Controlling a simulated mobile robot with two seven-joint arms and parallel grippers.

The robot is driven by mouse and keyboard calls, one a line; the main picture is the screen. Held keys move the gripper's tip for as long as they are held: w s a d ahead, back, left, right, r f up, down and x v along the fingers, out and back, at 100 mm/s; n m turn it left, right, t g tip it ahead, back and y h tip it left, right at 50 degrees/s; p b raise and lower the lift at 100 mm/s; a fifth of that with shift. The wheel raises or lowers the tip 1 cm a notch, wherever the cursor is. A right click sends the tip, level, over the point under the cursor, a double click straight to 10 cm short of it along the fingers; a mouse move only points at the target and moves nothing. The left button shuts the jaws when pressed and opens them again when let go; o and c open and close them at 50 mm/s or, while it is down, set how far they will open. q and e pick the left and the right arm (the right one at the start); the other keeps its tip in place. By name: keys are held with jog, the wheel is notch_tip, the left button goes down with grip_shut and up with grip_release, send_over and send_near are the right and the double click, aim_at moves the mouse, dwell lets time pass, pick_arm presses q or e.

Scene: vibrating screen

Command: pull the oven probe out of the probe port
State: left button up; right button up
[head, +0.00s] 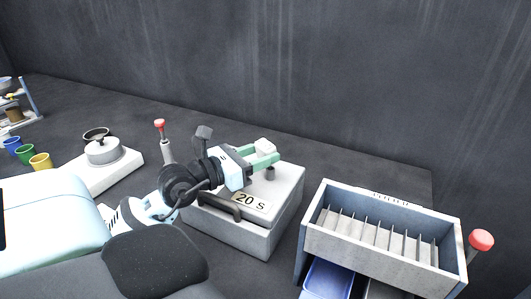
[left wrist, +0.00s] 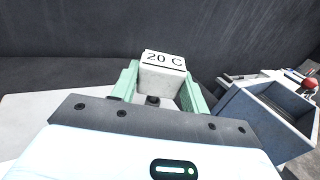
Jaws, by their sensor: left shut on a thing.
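The oven probe shows as a pale block (head: 265,146) above the grey box labelled "20 S" (head: 281,219). In the left wrist view the probe (left wrist: 163,72) has "20 C" on its face. My left gripper (head: 267,156) is shut on it, with a green finger on either side; the fingers also show in the left wrist view (left wrist: 160,85). A short dark cylinder, seemingly the probe port (head: 270,173), stands on the box top below the probe; it also shows in the left wrist view (left wrist: 153,101). I cannot tell whether any stem remains inside it. My right gripper is not in view.
A slotted grey bin (head: 340,240) with a blue tray (head: 328,278) under it stands to the right, by a red-knobbed lever (head: 481,240). To the left are a round lidded pot on a white base (head: 103,150) and coloured cups (head: 40,161). A dark wall stands behind.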

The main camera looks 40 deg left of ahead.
aim_at(260, 147)
pick_arm(q)
jog(key=shift+r, duration=0.1)
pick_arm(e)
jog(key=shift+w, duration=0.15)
